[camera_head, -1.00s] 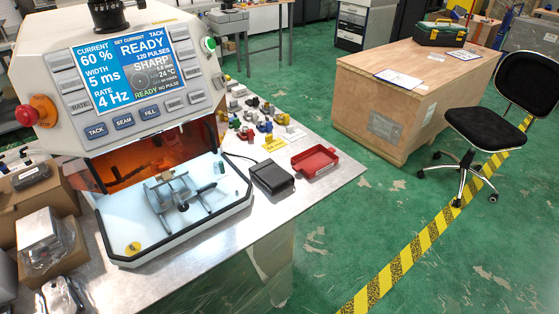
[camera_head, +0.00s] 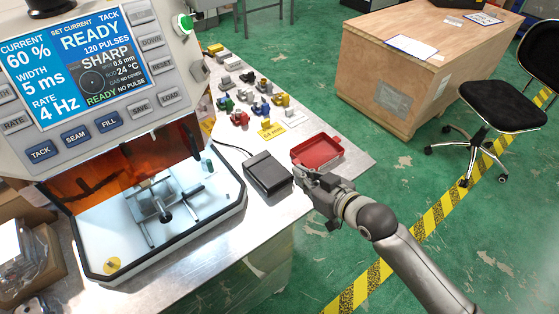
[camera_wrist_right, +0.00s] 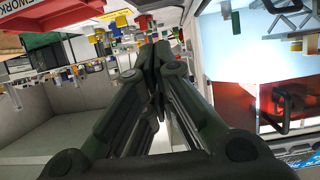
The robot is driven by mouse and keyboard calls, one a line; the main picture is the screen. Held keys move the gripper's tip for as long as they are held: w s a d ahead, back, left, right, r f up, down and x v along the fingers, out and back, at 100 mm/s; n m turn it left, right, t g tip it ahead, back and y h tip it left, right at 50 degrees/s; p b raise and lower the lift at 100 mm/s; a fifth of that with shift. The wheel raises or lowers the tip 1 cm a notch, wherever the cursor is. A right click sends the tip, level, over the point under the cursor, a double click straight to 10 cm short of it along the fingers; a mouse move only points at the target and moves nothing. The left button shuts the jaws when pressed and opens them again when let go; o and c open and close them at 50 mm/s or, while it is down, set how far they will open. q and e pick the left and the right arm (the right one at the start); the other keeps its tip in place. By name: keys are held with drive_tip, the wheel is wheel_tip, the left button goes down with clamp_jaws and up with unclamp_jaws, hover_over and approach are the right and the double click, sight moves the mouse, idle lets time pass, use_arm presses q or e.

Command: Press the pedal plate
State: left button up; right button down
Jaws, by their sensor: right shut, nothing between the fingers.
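The black pedal (camera_head: 268,174), a low box with a flat sloped top plate, sits on the metal table right of the welding machine, with a cable behind it. My right gripper (camera_head: 303,173) is shut and empty. It is just right of the pedal in the head view, in front of the red tray; I cannot tell its exact height. In the right wrist view the closed fingers (camera_wrist_right: 154,62) fill the middle, and I cannot make out the pedal there. My left gripper is not in view.
The welding machine's open chamber (camera_head: 160,215) is left of the pedal, with a metal fixture inside. The red tray (camera_head: 317,151) is close to the gripper. Several small coloured parts and a yellow card (camera_head: 271,130) lie behind the pedal.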

drive_tip(key=r, duration=0.1)
drive_tip(key=p, duration=0.1)
hover_over(279, 179)
wheel_tip(279, 179, down, 3)
drive_tip(key=shift+w+a, duration=0.1)
wheel_tip(279, 179, down, 3)
drive_tip(key=shift+r+p, duration=0.2)
drive_tip(key=shift+p, duration=0.1)
drive_tip(key=shift+f, duration=0.8)
